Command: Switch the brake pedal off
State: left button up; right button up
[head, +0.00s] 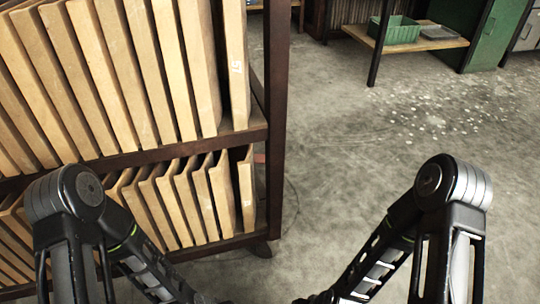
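No brake pedal shows in the head view. My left arm comes in at the lower left and its forearm runs down toward the bottom middle of the picture. My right arm comes in at the lower right and its forearm slants down toward the bottom middle too. Both forearms run out of the picture at the bottom edge, so neither gripper's fingers show. I cannot see whether they hold anything.
A dark rack (275,120) with several upright wooden boards (205,70) on two levels fills the left side. Concrete floor (350,150) lies open in the middle and right. A low table (425,42) with a green bin (394,30) and a green cabinet (488,40) stand far back right.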

aim_at(260, 159)
jog(key=i+l+u, duration=0.1)
jog(key=l, duration=0.25)
jog(key=i+l+u, duration=0.15)
jog(key=l, duration=0.2)
jog(key=i+l+u, duration=0.2)
jog(key=l+u, duration=0.2)
jog(key=l, duration=0.15)
jog(key=i+l+u, duration=0.15)
jog(key=l+u, duration=0.25)
jog(key=l, duration=0.2)
jog(key=i+l+u, duration=0.1)
jog(key=l+u, duration=0.35)
jog(key=l, duration=0.15)
jog(key=l+u, duration=0.4)
jog(key=l, duration=0.2)
jog(key=i+l+u, duration=0.1)
jog(key=l+u, duration=0.2)
jog(key=l, duration=0.45)
